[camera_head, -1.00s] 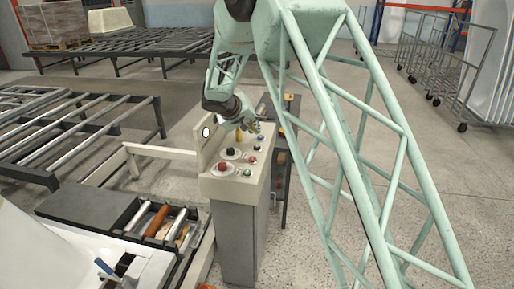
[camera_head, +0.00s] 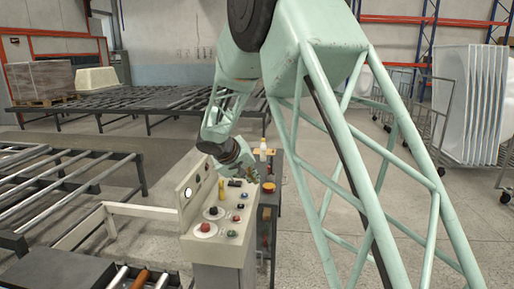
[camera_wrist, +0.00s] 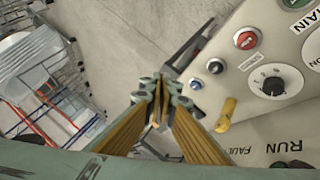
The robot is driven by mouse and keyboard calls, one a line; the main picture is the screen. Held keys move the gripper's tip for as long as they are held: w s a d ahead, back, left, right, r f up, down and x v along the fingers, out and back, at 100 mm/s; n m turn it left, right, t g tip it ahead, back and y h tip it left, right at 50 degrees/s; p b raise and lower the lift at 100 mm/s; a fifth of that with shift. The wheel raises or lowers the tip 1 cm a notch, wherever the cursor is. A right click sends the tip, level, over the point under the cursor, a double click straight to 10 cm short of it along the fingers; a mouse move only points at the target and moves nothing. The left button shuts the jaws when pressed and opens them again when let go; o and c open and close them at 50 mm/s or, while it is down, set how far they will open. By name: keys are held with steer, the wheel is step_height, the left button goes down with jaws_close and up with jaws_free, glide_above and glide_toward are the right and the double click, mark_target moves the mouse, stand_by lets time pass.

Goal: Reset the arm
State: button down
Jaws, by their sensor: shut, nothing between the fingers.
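My arm (camera_head: 325,130), a pale green lattice, reaches down from the top of the head view. My gripper (camera_head: 251,174) is small there, at the far right corner of the control panel (camera_head: 228,248). In the wrist view my gripper (camera_wrist: 163,92) has its fingertips together with nothing between them. The wrist view shows the panel beside the fingers, with a red button (camera_wrist: 246,39), a blue button (camera_wrist: 196,84), a black knob (camera_wrist: 273,86) and a yellow lever (camera_wrist: 226,113). I cannot tell whether the fingers touch the panel.
A small dark stand with a bottle (camera_head: 263,146) is behind the panel. Roller conveyors (camera_head: 70,190) fill the left, and a long one (camera_head: 150,100) crosses the back. Wire carts and white tub shells (camera_head: 475,105) stand at the right. Open concrete floor lies right of my arm.

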steer(key=s+d+r+m+g, duration=0.1)
steer(key=s+d+r, duration=0.55)
steer(key=s, duration=0.35)
steer(key=s+d+r+m+g, duration=0.1)
steer(key=s+d+r, duration=0.4)
steer(key=s+d, duration=0.4)
steer(key=s+d+r+g, duration=0.1)
steer(key=s+d+r, duration=0.5)
steer(key=s, duration=0.6)
steer(key=s+f+m+y, duration=0.1)
steer(key=s+y, duration=0.3)
steer(key=s, duration=3.1)
steer(key=shift+s+d+f+g, duration=0.2)
steer(key=shift+s+d+g, duration=0.1)
steer(key=shift+s+d, duration=0.1)
